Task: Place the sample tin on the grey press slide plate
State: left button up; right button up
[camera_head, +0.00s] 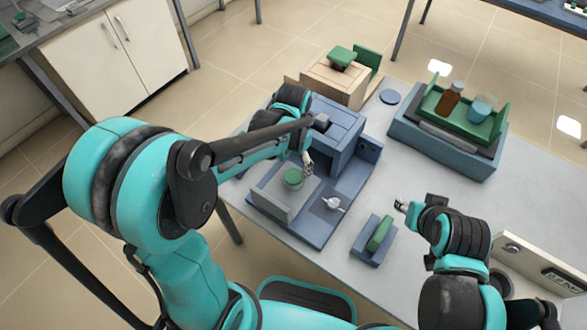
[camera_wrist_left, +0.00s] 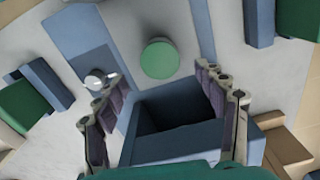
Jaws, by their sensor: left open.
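The sample tin (camera_head: 292,178), a short round tin with a green lid, stands upright on the light grey plate (camera_head: 309,189) of the blue press-like unit. In the left wrist view the green lid (camera_wrist_left: 159,58) shows from above, on a pale grey strip (camera_wrist_left: 160,20). My left gripper (camera_head: 308,163) is just beside and above the tin, open and empty. In the left wrist view its fingers (camera_wrist_left: 160,76) are spread wide, with the tin beyond their tips. My right gripper (camera_head: 402,207) is over the table at the right; its finger opening is too small to tell.
A blue housing (camera_head: 340,128) stands right behind the tin. A small white spoon-like item (camera_head: 332,203) lies to its right. A blue block with a green top (camera_head: 375,240), a blue tray unit (camera_head: 440,150) and a wooden box (camera_head: 335,80) stand around. Bare table lies between them.

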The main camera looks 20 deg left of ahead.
aim_at(293, 176)
pick_arm(q)
jog(key=s+a+r+n+t, duration=0.2)
jog(key=s+r+t, duration=0.1)
jog(key=s+r, duration=0.2)
jog(key=s+a+r+n+t+p, duration=0.1)
jog(key=s+a+r+n+t, duration=0.1)
jog(key=s+r+n+t, duration=0.1)
notch_tip(293, 176, up, 3)
jog(key=shift+s+a+r+n+t, duration=0.1)
jog(key=shift+s+a+n+t, duration=0.4)
jog(key=shift+s, duration=0.65)
jog(key=shift+d, duration=0.15)
jog(key=shift+f, duration=0.3)
